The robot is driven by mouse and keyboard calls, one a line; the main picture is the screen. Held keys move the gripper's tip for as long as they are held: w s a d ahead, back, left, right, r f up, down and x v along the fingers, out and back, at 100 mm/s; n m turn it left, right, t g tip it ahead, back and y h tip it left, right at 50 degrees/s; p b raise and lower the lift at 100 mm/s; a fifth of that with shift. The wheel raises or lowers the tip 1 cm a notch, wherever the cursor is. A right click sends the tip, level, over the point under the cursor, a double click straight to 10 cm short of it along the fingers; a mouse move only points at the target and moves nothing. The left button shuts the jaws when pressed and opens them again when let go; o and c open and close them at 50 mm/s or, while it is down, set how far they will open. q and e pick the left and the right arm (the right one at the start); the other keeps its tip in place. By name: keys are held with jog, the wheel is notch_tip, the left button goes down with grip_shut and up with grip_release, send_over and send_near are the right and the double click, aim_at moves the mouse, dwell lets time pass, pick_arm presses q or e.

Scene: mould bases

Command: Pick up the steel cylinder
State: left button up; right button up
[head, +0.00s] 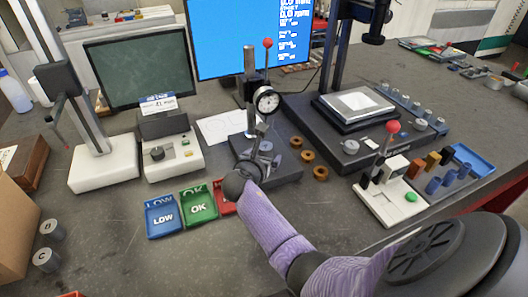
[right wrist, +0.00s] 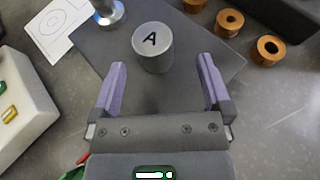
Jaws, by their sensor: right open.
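A steel cylinder marked A (right wrist: 152,50) stands upright on a dark plate (right wrist: 205,70) in the right wrist view. My right gripper (right wrist: 161,64) is open. The cylinder shows between and slightly beyond its two purple fingers, touching neither as far as I can see. In the head view my right arm reaches in from the lower right, and the gripper (head: 259,158) is over the dark base of the dial gauge stand, hiding much of that spot. Two more steel cylinders, one marked C (head: 45,260) and one (head: 52,230) with an unclear letter, stand at the left. My left gripper is not in view.
A dial gauge (head: 267,100) on a post rises just behind the right gripper. Several copper rings (head: 308,156) lie right of the base. Blue LOW (head: 163,217) and green OK (head: 199,206) trays stand in front.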

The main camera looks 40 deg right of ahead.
aim_at(263, 154)
jog(key=b+x, duration=0.1)
jog(key=x, duration=0.1)
jog(key=b+x, duration=0.1)
jog(key=x, duration=0.2)
jog(key=shift+w+a+f+b, duration=0.2)
jog(key=shift+w+a+b, duration=0.05)
jog(key=shift+b, duration=0.05)
jog(key=shift+d, duration=0.15)
jog(key=shift+r, duration=0.15)
jog(key=shift+c, duration=0.2)
grip_shut()
